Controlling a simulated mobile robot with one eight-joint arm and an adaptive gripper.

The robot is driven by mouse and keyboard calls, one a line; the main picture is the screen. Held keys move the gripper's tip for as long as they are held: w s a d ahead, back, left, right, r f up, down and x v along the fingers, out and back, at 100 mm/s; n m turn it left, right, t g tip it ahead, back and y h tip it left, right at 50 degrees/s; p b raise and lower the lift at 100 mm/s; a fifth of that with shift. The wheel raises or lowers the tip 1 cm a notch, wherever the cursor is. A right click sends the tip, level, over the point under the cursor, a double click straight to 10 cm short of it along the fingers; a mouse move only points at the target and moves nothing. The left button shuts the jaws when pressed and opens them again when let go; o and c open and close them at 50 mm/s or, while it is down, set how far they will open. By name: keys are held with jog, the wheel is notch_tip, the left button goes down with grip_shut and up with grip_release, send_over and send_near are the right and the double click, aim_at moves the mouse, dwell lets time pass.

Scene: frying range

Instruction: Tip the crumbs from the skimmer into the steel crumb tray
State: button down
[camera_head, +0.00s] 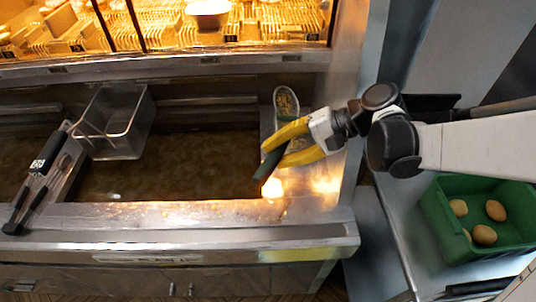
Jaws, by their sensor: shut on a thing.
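My gripper (273,156), with yellow fingers, is at the right end of the fryer and is shut on the dark green handle of the skimmer (265,171). The handle slants between the fingers, its lower end toward the fryer's front edge. Beyond the fingers, a small oval mesh-like shape with yellowish crumbs (287,101) shows; it appears to be the skimmer's head, but the fingers hide any join to the handle. A grey metal surface around and below it, perhaps the steel crumb tray (267,122), is partly hidden by my gripper.
The fryer vat (190,170) holds dark brown oil. An empty wire basket (115,120) stands at its left, beside dark-handled tools (40,180). A green crate (435,215) with several potatoes (484,234) is at lower right. A lit food display (170,30) lies behind.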

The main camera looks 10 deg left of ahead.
jog(key=d+f+y+b, duration=0.1)
jog(key=b, duration=0.2)
jog(key=d+f+y+b, duration=0.1)
jog(key=y+b, duration=0.1)
jog(key=b, duration=0.1)
jog(key=s+d+f+n+y+b, duration=0.1)
jog(key=b, duration=0.2)
jog(key=shift+d+f+t+y, duration=0.25)
jog(key=shift+d+t+y, duration=0.05)
jog(key=shift+d, duration=0.1)
jog(key=shift+b, duration=0.35)
jog(key=shift+r, duration=0.15)
